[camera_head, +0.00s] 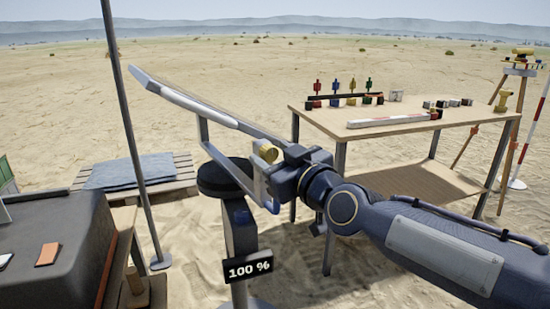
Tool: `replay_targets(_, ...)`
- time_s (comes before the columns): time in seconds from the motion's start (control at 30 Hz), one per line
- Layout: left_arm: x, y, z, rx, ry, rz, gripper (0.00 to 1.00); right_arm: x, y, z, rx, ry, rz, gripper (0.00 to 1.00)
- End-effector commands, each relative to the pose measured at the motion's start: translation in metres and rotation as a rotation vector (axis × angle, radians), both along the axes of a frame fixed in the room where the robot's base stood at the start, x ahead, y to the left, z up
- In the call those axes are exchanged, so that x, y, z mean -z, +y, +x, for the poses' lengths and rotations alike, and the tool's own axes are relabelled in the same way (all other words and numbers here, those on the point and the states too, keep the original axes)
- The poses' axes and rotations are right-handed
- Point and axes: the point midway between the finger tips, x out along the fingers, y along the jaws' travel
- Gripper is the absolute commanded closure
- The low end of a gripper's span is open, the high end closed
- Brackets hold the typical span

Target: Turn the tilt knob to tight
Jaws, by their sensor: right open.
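The tilt knob looks to be the small brass-yellow knob (268,151) at the right side of a tilted, thin pale panel (205,106), seen nearly edge-on. A light metal bracket (228,165) joins the panel above a post with a round black top (222,176). My right gripper (275,172) comes in from the right, with its jaws open beside the bracket and just below the knob. The dark gripper body hides part of that joint. I cannot tell if the fingers touch the knob, or its setting. My left gripper is not in view.
A sign reading "100 %" (248,266) is on the post. A thin pole (130,130) stands left of it. A wooden table (372,131) with small coloured objects stands behind my right arm. A dark case (55,250) is at lower left, and a pallet (180,184) lies behind.

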Motion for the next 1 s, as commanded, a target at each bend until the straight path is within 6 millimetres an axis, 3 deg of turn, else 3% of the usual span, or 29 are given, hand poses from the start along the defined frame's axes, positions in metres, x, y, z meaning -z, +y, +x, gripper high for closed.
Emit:
replay_targets(0.07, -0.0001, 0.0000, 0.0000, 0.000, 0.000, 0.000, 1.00, 0.0000, -0.0002, -0.0001, 0.000, 0.000, 0.000, 0.48)
replay_targets(0.4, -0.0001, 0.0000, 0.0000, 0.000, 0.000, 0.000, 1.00, 0.0000, -0.0003, -0.0004, 0.000, 0.000, 0.000, 0.92)
replay_targets(0.77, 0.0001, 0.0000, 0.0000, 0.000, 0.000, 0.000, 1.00, 0.0003, -0.0005, -0.0004, 0.000, 0.030, 0.050, 0.93)
replay_targets(1.0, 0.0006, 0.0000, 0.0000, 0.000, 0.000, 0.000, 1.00, 0.0005, -0.0009, -0.0001, 0.001, 0.114, 0.186, 0.93)
